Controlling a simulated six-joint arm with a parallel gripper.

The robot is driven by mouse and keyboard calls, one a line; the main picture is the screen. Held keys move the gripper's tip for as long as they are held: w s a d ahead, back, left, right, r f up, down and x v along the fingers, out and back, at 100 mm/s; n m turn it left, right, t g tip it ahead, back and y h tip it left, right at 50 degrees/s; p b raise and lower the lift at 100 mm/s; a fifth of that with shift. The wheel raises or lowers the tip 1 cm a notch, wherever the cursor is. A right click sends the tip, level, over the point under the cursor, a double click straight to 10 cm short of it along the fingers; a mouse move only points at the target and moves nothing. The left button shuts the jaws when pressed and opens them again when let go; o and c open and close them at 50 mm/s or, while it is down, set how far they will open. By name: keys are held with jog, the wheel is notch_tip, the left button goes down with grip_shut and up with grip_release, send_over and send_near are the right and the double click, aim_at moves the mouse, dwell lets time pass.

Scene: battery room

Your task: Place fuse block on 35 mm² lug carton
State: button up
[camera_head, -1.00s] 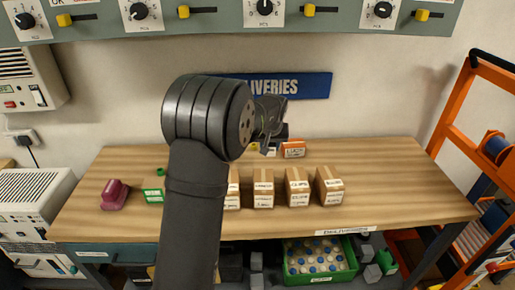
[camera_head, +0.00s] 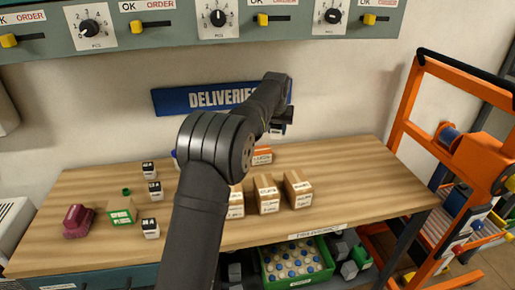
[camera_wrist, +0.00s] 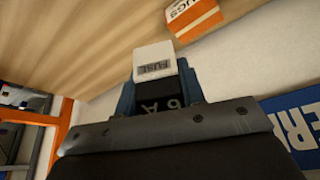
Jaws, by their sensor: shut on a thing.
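My gripper (camera_wrist: 160,98) is shut on a fuse block (camera_wrist: 154,62), black with a white end reading FUSE in the wrist view. In the head view the held block (camera_head: 278,130) shows small below the gripper (camera_head: 277,118), in front of the wall and above the back of the bench. An orange-and-white carton (camera_head: 262,155) sits on the bench near its back edge, below the gripper and slightly to its left. In the wrist view this carton (camera_wrist: 194,18) reads "UGS" and lies apart from the block. Its size marking is not readable.
Brown cartons (camera_head: 298,189) stand in a row in front of the orange one. Several small black-and-white blocks (camera_head: 155,190), a green-and-tan box (camera_head: 122,211) and a maroon object (camera_head: 78,220) are at left. The bench (camera_head: 370,180) is clear at right. A DELIVERIES sign (camera_head: 200,99) hangs behind.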

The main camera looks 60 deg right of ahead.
jog(key=w+f, duration=0.2)
jog(key=w, duration=0.1)
jog(key=w+f, duration=0.2)
jog(key=w, duration=0.2)
jog(key=w+d+f, duration=0.1)
jog(key=w+f, duration=0.1)
jog(key=w, duration=0.1)
jog(key=shift+w+f, duration=0.2)
jog(key=shift+w, duration=0.2)
jog(key=shift+f, duration=2.05)
jog(key=shift+f, duration=0.2)
jog(key=o, duration=1)
jog(key=shift+r, duration=0.1)
jog(key=v, duration=1.2)
jog(key=shift+r, duration=0.1)
jog(key=shift+w, duration=0.1)
